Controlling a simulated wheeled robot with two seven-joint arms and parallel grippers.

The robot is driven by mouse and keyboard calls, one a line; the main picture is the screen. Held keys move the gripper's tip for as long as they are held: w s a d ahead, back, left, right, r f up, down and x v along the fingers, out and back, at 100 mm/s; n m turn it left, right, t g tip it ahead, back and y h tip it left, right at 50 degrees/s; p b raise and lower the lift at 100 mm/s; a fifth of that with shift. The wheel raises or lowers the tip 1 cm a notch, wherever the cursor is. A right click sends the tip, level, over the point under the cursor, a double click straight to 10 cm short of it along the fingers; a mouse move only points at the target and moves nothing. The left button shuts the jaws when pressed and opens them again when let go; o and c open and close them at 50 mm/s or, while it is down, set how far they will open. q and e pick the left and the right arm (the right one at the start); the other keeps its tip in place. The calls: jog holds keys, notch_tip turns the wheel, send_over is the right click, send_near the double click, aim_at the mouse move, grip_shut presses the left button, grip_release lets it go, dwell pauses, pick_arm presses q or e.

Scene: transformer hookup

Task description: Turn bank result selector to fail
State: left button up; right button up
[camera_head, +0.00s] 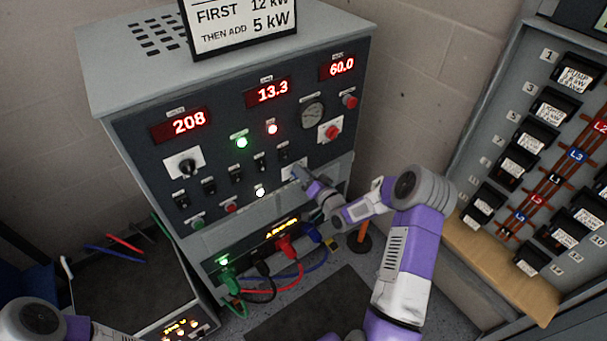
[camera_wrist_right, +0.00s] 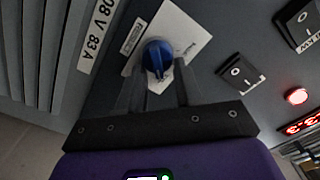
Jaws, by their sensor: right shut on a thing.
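The bank result selector is a blue knob (camera_wrist_right: 157,57) on a white plate in the right wrist view. My right gripper (camera_head: 303,176) is at that plate. In the right wrist view its two dark fingers (camera_wrist_right: 157,77) lie on either side of the knob, shut on it. My left gripper is out of view; only part of the arm shows at the lower left.
Black rocker switches (camera_wrist_right: 240,72) sit close to the selector. A red stop button (camera_head: 332,132) and gauge (camera_head: 312,114) are above it. Coloured cables (camera_head: 285,250) hang below. A breaker panel (camera_head: 545,150) stands to the right, and a dark-topped unit (camera_head: 120,285) at the lower left.

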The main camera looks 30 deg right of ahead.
dwell(0.4)
jog(key=o, duration=1)
jog(key=shift+o, duration=0.2)
jog(key=s+p, duration=0.1)
jog(key=s, duration=0.6)
jog(key=shift+s+d, duration=0.25)
jog(key=shift+s, duration=0.05)
jog(key=shift+f, duration=0.1)
jog(key=s+a+f+n+g+y, duration=0.1)
jog(key=s+a+f+g, duration=0.25)
jog(key=a+f, duration=0.4)
jog(key=s+a+f+n+g+y, duration=0.1)
jog(key=s+a+f+g, duration=0.1)
jog(key=a+f+g, duration=0.55)
jog(key=s+a+f+n+g, duration=0.1)
jog(key=s+a+f+g, duration=0.1)
jog(key=s+a, duration=0.3)
jog(key=s+a+f+n+g+y+p, duration=0.1)
jog(key=s+a+g, duration=0.3)
jog(key=s, duration=0.9)
jog(key=a+f+n, duration=0.1)
jog(key=a, duration=0.1)
jog(key=shift+a+f+n+g, duration=0.25)
jog(key=shift+a+n+g, duration=0.05)
